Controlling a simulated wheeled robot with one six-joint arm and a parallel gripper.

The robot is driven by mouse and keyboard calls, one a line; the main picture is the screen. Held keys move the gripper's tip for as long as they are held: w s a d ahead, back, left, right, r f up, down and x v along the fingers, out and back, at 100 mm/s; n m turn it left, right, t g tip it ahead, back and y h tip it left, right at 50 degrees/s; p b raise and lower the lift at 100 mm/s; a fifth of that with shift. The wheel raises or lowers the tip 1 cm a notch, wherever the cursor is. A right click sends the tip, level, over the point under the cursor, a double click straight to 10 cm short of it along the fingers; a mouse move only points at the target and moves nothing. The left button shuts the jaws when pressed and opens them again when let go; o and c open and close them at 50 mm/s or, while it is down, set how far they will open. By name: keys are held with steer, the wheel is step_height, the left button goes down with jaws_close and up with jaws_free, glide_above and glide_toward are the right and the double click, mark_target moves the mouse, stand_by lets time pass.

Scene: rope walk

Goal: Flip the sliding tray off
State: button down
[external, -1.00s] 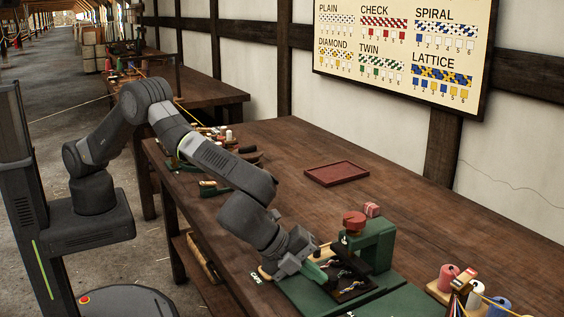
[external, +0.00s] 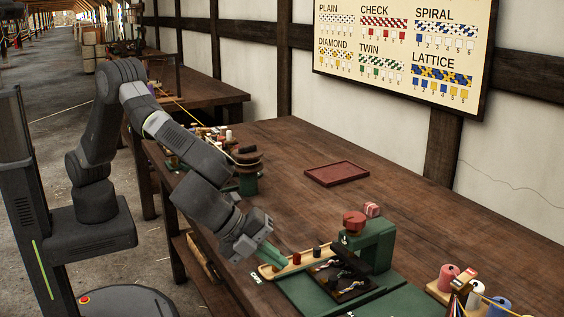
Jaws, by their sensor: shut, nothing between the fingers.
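A small dark tray (external: 356,292) with several small patterned pieces sits on the green press (external: 382,248) at the bench's near side; it looks like the sliding tray. The press has a red knob (external: 355,221) on top. My gripper (external: 280,260), with green fingers, is shut and empty. It hangs left of the dark tray, over a light wooden strip (external: 267,272) that bears small red and black pieces. The gripper is apart from the dark tray; whether the fingertips touch the strip or its pieces I cannot tell.
A flat red tray (external: 337,174) lies on the open middle of the bench. A spool stand with a pink spool (external: 449,277) and a blue spool (external: 498,306) is at right. Small tools crowd the bench's far left end. A pattern chart (external: 400,60) hangs on the wall.

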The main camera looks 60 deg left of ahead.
steer(key=shift+v, duration=1.95)
steer(key=shift+f, duration=0.1)
steer(key=p+x, duration=0.1)
steer(key=x, duration=0.9)
steer(key=shift+w+d, duration=0.15)
steer(key=shift+w, duration=0.05)
steer(key=shift+w+d+p, duration=0.25)
steer(key=shift+w+p, duration=0.2)
steer(key=shift+w, duration=0.05)
steer(key=shift+w+d+p, duration=0.2)
steer(key=shift+w+p, duration=0.2)
steer(key=shift+w, duration=0.1)
steer(key=shift+w+d, duration=0.3)
steer(key=shift+w, duration=0.3)
